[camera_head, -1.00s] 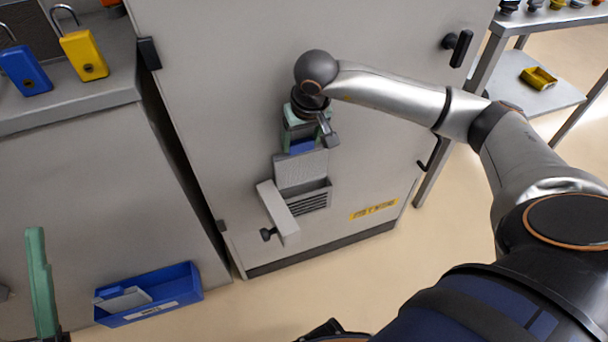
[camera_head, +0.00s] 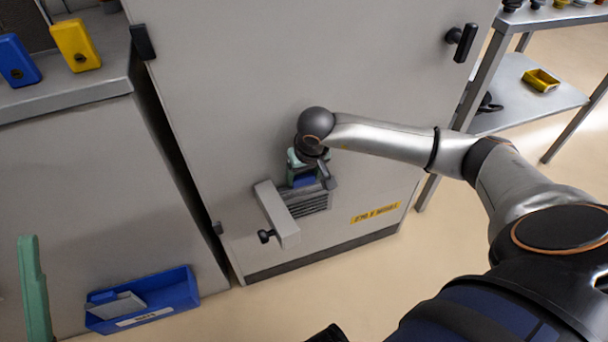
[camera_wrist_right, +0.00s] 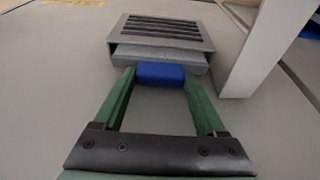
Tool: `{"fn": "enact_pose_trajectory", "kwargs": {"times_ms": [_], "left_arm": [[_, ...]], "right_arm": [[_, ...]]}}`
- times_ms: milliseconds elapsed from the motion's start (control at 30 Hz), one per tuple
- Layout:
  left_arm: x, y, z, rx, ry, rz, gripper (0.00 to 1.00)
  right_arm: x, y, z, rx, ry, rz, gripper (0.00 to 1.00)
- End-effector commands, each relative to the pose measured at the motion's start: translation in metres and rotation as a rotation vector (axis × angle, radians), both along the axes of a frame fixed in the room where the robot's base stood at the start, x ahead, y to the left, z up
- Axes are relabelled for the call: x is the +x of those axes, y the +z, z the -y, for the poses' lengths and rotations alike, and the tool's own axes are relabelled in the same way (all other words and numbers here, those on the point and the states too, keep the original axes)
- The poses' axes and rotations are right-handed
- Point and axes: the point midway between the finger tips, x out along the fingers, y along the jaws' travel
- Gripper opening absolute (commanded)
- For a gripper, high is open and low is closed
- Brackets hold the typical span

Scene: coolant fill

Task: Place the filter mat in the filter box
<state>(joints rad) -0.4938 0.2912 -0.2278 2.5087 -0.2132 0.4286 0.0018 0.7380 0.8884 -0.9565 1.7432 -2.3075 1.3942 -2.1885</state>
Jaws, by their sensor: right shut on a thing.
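The filter mat (camera_wrist_right: 158,55) is a grey slab with a blue grip block (camera_wrist_right: 160,73). In the right wrist view its far part is inside the slot of the grey slatted filter box (camera_wrist_right: 165,30); a short grey strip and the blue block still show outside. My right gripper (camera_head: 303,178), with green fingers, is shut on the blue block just above the filter box (camera_head: 308,205) in the head view. How deep the mat sits is hidden. A green finger of my left gripper (camera_head: 35,290) shows at the lower left; its opening cannot be judged.
The box's light grey flap (camera_head: 277,214) with a black knob (camera_head: 266,236) stands open at its left. A blue bin (camera_head: 150,298) holding a grey piece is at the lower left. A shelf trolley (camera_head: 515,95) stands at right.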

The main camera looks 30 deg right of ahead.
Motion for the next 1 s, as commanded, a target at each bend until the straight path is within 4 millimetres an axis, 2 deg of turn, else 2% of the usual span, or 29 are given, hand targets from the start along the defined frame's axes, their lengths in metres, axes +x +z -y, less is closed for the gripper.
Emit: {"fn": "enact_pose_trajectory", "kwargs": {"times_ms": [100,133,333,667,767,1000], "left_arm": [[0.0,-0.004,0.0,-0.001,-0.001,-0.002,0.5],[0.0,-0.003,0.0,-0.002,-0.002,-0.003,0.5],[0.0,-0.002,0.0,-0.002,-0.002,-0.003,0.5],[0.0,0.001,0.0,0.001,0.0,-0.003,0.5],[0.0,0.006,0.0,0.006,0.002,0.0,0.5],[-0.001,0.022,-0.001,0.025,0.019,0.012,0.5]], "right_arm": [[0.0,-0.003,0.0,0.0,0.0,0.0,0.0],[0.0,-0.003,0.0,0.0,0.0,0.0,0.76],[0.0,-0.002,0.0,0.0,0.0,0.0,0.98],[0.0,0.003,0.0,0.0,0.0,0.0,1.0],[-0.003,0.015,0.0,-0.001,0.001,0.004,1.0],[-0.017,0.066,-0.004,-0.001,0.002,0.005,1.0]]}}
